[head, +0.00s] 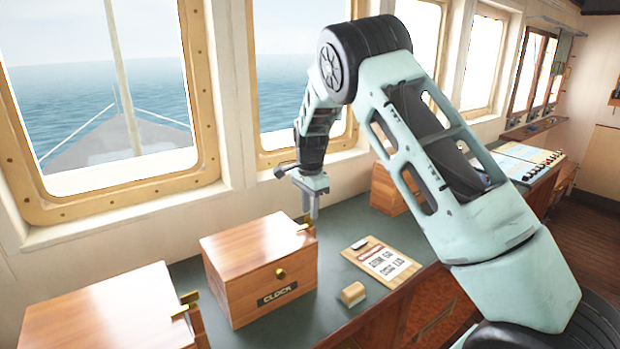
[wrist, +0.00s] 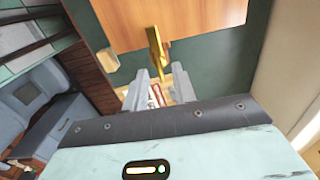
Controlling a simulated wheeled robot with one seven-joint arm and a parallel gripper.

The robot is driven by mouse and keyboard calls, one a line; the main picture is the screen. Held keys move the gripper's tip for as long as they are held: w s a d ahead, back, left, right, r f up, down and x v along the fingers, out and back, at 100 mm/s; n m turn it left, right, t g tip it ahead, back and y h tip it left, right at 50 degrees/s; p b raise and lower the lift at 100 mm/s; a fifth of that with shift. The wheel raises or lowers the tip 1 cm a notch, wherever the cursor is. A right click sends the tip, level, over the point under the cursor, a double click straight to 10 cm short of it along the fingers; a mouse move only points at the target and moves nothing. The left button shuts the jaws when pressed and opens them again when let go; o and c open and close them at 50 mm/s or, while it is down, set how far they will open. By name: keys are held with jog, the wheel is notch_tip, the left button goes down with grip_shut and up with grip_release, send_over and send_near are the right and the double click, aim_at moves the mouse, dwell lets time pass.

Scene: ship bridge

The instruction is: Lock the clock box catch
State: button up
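The clock box (head: 262,268) is a closed wooden box labelled "CLOCK" with a round brass knob on its front. It stands on the green counter. Its brass catch (head: 304,227) is at the right end of the lid edge. In the wrist view the catch (wrist: 156,50) is a narrow brass lever reaching from the box's wooden top towards my fingers. My gripper (head: 311,212) points down right at the catch. In the wrist view my gripper (wrist: 159,76) has its fingers apart, with the lever's near end between or just beyond the tips. Contact cannot be told.
Another wooden box (head: 110,310) with a brass catch stands at the front left. A third box (head: 388,190) is behind my arm. A clipboard with a printed card (head: 382,262) and a small wooden block (head: 352,294) lie right of the clock box. Windows line the back wall.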

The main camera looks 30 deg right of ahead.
notch_tip(320, 180, up, 16)
jog(key=b, duration=0.3)
dwell(0.4)
jog(key=s+a+f+n+y+b, duration=0.1)
jog(key=s+a+f+n, duration=0.3)
jog(key=s+a+n, duration=0.65)
jog(key=s+a+f+n+y+b, duration=0.1)
jog(key=s+a+f+n, duration=0.45)
jog(key=a, duration=0.95)
jog(key=s+a+f+n, duration=0.1)
jog(key=s+f+n, duration=0.1)
jog(key=s, duration=0.5)
jog(key=s+a+f+n+h, duration=0.1)
jog(key=s+n, duration=0.3)
jog(key=s, duration=0.4)
jog(key=s+a+f+n+b, duration=0.1)
jog(key=s+f+n, duration=0.1)
jog(key=s, duration=0.6)
jog(key=shift+s+a+f+n, duration=0.2)
jog(key=shift+a+f+n, duration=0.15)
jog(key=shift+n, duration=0.45)
